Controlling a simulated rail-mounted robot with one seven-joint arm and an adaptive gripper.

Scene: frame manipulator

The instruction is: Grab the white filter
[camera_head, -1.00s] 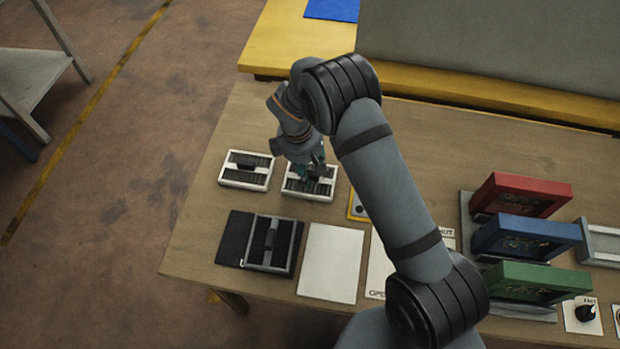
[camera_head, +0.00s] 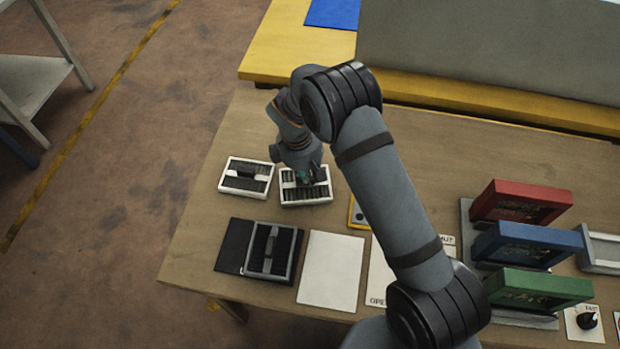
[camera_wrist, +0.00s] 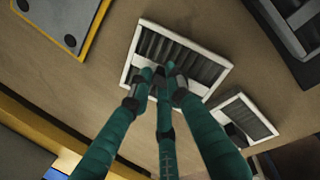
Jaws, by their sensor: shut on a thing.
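A white-framed filter with dark slats (camera_head: 306,195) is at the back left of the wooden table. My gripper (camera_head: 308,178) is down at its middle, shut on it, and hides part of its centre. In the wrist view the filter (camera_wrist: 190,50) lies beyond my teal fingers (camera_wrist: 160,80), which meet at its near middle part. I cannot tell whether the filter is lifted off the table. A second white filter (camera_head: 233,182) lies just to the left, with a dark handle across it; it also shows in the wrist view (camera_wrist: 248,103).
A grey-framed filter (camera_head: 289,253) lies on a black mat (camera_head: 234,246) in front, beside a blank white sheet (camera_head: 331,270). A yellow-edged panel (camera_head: 356,214) is close to the right. Red (camera_head: 520,202), blue (camera_head: 527,244) and green (camera_head: 537,287) frames stand at the right.

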